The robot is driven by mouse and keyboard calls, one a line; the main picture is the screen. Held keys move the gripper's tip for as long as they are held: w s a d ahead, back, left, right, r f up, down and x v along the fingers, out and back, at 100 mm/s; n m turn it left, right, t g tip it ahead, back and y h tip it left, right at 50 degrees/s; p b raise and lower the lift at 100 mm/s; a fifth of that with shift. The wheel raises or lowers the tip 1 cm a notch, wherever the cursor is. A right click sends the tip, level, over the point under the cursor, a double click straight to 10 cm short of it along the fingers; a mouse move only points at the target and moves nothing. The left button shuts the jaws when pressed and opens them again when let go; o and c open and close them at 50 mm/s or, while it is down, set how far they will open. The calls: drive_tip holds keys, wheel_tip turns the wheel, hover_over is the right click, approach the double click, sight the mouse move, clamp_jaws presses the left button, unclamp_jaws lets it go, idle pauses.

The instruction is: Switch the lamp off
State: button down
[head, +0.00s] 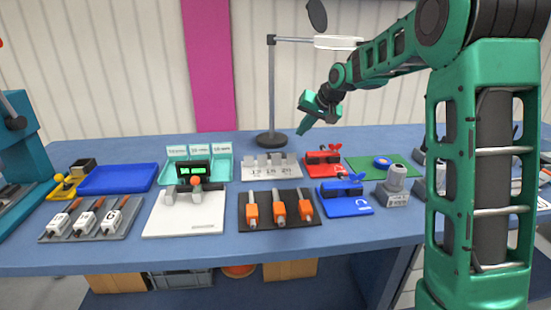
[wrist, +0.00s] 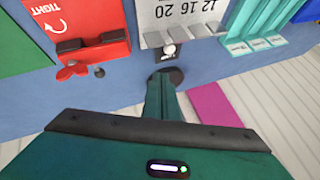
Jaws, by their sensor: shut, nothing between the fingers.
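The lamp has a round black base (head: 271,140) at the back of the blue table, a grey upright pole, and a long white head (head: 338,42) on a side arm. The head looks white; I cannot tell if it is lit. In the wrist view, the dark base (wrist: 172,76) shows just beyond my fingertips. Beside it is a small black block with a round white knob (wrist: 168,49); I cannot tell if it belongs to the lamp. My gripper (head: 302,131) is shut and empty, pointing down, right of the base and above the table.
A grey rack marked 12, 16, 20 (head: 271,168) stands in front of the lamp. A red fixture (head: 323,162) is to its right, with a green mat (head: 400,170) beyond. A teal bin (head: 223,169) is left. A blue tray (head: 118,179) lies farther left.

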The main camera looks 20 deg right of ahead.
drive_tip(key=w+a+t+y, duration=0.1)
drive_tip(key=w+a, duration=0.5)
drive_tip(key=w, duration=0.1)
drive_tip(key=shift+w+f+n+y, duration=0.2)
drive_tip(key=shift+w+n+y, duration=0.1)
drive_tip(key=shift+y, duration=0.1)
drive_tip(key=shift+a+f, duration=0.1)
drive_tip(key=shift+f, duration=4.35)
drive_tip(key=shift+f, duration=0.1)
drive_tip(key=shift+f, duration=0.25)
drive_tip(key=shift+s+f, duration=0.1)
drive_tip(key=shift+f, duration=0.35)
drive_tip(key=shift+r, duration=0.9)
